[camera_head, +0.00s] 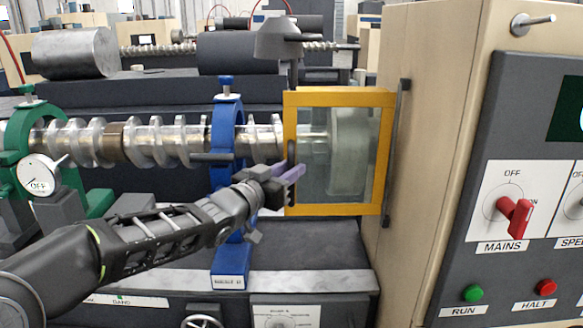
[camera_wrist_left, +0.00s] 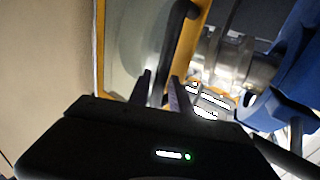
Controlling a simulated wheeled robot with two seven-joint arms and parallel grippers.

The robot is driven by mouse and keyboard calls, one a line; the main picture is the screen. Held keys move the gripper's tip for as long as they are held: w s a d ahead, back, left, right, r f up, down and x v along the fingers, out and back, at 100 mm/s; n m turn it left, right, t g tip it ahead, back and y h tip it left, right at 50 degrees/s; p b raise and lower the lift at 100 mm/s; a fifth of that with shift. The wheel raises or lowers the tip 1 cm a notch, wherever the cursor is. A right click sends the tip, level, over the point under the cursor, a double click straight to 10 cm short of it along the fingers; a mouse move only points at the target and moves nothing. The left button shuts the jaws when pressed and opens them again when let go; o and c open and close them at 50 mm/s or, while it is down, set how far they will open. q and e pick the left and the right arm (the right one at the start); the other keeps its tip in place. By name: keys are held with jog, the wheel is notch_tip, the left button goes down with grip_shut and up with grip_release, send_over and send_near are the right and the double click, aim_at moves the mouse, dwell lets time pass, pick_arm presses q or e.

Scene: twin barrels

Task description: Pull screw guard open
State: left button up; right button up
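The screw guard (camera_head: 389,150) is a clear panel in a yellow frame. It stands over the right end of the screw and has hinge hardware on its right side. Its dark handle (camera_head: 291,156) is on the left frame edge and shows as a curved black bar in the left wrist view (camera_wrist_left: 172,45). My left gripper (camera_head: 282,172) is at this handle. In the left wrist view its two fingers (camera_wrist_left: 162,93) are apart, with the handle's lower part between them. Firm contact is not visible. My right gripper is out of view.
A blue ring stand (camera_head: 230,262) is close left of the guard, near my left wrist. A green stand (camera_head: 18,128) holds the screw (camera_head: 165,141) further left. A beige cabinet (camera_head: 425,120) with a control panel (camera_head: 520,110) rises on the right.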

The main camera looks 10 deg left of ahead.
pick_arm(q)
jog(key=shift+w+d, duration=0.15)
jog(key=shift+w, duration=0.3)
jog(key=shift+c, duration=0.4)
grip_shut()
dwell(0.8)
